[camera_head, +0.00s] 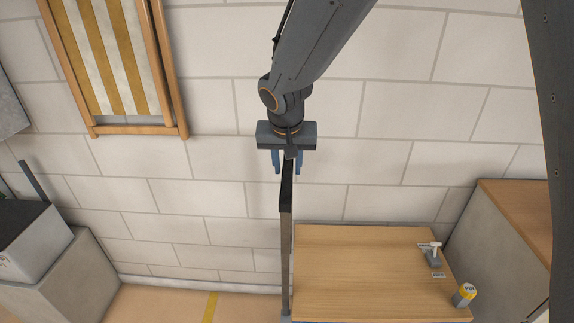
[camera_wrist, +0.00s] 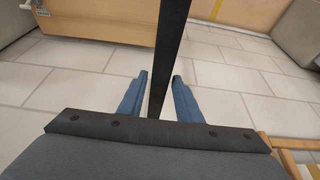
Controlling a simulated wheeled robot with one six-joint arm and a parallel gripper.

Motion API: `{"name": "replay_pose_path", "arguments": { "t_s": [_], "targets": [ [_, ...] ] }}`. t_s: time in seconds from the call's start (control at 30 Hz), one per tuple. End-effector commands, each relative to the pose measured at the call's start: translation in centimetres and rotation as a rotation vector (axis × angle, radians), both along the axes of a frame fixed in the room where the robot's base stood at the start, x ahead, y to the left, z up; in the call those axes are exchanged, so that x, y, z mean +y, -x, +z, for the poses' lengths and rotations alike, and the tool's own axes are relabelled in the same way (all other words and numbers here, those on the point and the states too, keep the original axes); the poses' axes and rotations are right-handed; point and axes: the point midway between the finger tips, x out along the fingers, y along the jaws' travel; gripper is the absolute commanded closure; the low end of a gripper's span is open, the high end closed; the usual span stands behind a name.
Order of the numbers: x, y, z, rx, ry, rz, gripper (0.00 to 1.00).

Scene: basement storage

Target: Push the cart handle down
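The cart's wooden top (camera_head: 370,270) is at the lower middle of the head view and at the upper left of the wrist view (camera_wrist: 100,18). Its dark handle (camera_head: 287,195) stands upright at the top's left edge, its crossbar seen nearly end-on. My gripper (camera_head: 288,162) is at the handle's upper end, pointing down. In the wrist view the handle (camera_wrist: 172,45) passes between the two blue fingers. The fingers are apart, with a gap on the left; I cannot tell whether the right one touches the bar.
A small tool (camera_head: 432,254) and a yellow-topped container (camera_head: 465,294) are on the cart's right side. A wooden-topped cabinet (camera_head: 500,245) is at right, a grey block (camera_head: 45,275) at left. A wooden folding frame (camera_head: 115,60) is against the pale block wall (camera_head: 390,100).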

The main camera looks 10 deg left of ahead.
Motion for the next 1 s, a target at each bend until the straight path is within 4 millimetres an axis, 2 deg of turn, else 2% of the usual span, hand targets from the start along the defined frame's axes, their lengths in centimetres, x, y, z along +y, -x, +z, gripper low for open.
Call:
{"name": "replay_pose_path", "arguments": {
  "t_s": [0.03,0.17,0.4,0.57,0.77,1.0],
  "targets": [
    [0.0,0.0,0.0,0.0,0.0,0.0,0.78],
    [0.0,0.0,0.0,0.0,0.0,0.0,1.0],
    [0.0,0.0,-0.1,0.0,0.0,0.0,1.0],
    [0.0,0.0,-1.0,0.0,0.0,0.001,1.0],
    [0.0,0.0,-3.7,0.001,0.001,0.002,1.0],
    [0.0,-0.1,-8.4,0.001,0.001,0.002,1.0]
  ]
}}
